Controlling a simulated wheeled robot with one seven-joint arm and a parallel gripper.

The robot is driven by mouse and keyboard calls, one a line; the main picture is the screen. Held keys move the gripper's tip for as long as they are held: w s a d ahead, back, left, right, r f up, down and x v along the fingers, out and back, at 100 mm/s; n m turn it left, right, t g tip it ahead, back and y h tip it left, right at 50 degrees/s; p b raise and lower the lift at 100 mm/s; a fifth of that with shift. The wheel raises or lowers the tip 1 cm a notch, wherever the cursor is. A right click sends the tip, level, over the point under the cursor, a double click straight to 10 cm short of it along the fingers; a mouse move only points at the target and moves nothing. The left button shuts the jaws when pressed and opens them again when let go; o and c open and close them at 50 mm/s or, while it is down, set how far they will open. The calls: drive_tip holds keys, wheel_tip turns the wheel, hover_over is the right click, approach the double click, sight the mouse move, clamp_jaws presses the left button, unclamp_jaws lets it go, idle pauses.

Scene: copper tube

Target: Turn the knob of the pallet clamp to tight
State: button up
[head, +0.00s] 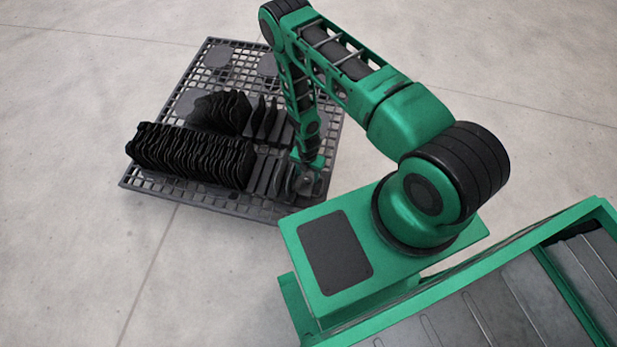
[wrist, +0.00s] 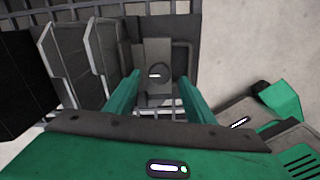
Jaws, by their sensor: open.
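The knob (wrist: 158,71) is a small dark disc with a short pale mark lying roughly crosswise, in the wrist view. It sits on a grey block of the pallet clamp (wrist: 157,52), by the pallet's grid. I cannot read any tight marking. My gripper (wrist: 158,78) is open, its two green fingers on either side of the knob in the picture, apart from each other. Whether they touch it, I cannot tell. In the head view my gripper (head: 307,181) is over the pallet's near right corner, and the arm hides most of the clamp.
The dark grid pallet (head: 155,189) lies on a bare concrete floor (head: 80,90). A long row of black wavy pieces (head: 190,153) and a shorter black stack (head: 222,110) stand on it. Grey upright plates (wrist: 92,55) stand close left of my fingers.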

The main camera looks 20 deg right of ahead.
sight(308, 180)
drive_tip(key=shift+f, duration=1.4)
